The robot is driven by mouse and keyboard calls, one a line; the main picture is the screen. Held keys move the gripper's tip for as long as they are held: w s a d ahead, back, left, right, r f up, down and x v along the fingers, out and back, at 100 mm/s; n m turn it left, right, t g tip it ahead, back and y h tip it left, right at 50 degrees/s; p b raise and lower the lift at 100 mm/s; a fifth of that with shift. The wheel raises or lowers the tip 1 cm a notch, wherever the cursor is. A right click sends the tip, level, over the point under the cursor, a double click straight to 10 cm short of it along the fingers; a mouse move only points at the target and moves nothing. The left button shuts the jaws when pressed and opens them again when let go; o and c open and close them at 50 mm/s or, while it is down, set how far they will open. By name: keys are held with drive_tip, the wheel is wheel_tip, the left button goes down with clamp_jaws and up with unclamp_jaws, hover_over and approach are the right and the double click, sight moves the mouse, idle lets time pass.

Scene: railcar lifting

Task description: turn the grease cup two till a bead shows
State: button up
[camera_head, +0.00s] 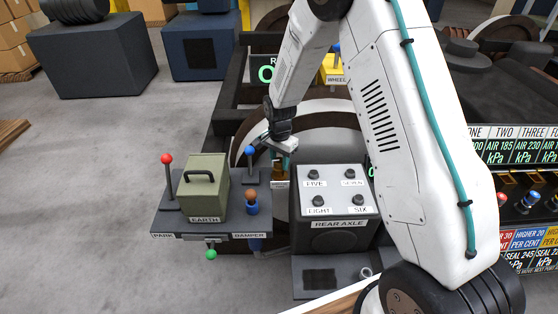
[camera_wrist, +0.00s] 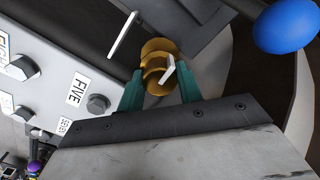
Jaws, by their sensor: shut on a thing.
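A brass-coloured grease cup (camera_wrist: 153,49) shows in the wrist view, with a white tab on its near side. No number can be read on it, so I cannot tell from the picture that it is cup two. My gripper (camera_wrist: 159,86) has a teal finger on each side of the cup and is shut on it. I cannot make out a grease bead.
The REAR AXLE box (camera_head: 337,225) with knobs FIVE to EIGHT stands close to my gripper. A blue-knobbed lever (camera_head: 249,152) stands just left of it. A green EARTH box (camera_head: 202,187) and a red-knobbed lever (camera_head: 167,160) are further left.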

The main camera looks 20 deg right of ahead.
sight(279, 159)
drive_tip(key=shift+w+m, duration=0.1)
drive_tip(key=shift+m, duration=0.7)
drive_tip(key=o, duration=1)
wheel_tip(279, 159, up, 8)
drive_tip(key=shift+f, duration=0.1)
